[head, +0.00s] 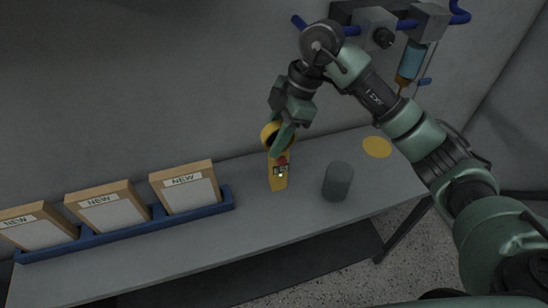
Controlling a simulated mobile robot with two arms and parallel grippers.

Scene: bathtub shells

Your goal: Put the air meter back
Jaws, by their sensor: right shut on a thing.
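The yellow air meter (278,181) with a small display and a ring-like upper part is over the middle of the grey table, close to the wall. My right gripper (282,139) comes down from above and is shut on its upper part. The meter looks upright; I cannot tell whether its lower end touches the table. A flat yellow disc (376,147) lies at the right end of the table. My left gripper is not in view.
A dark grey cylinder (338,181) stands right of the meter. A blue rack (130,238) with three framed "NEW" boards fills the table's left part. Wall-mounted equipment with blue pipes (408,60) hangs at the upper right, behind my right arm.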

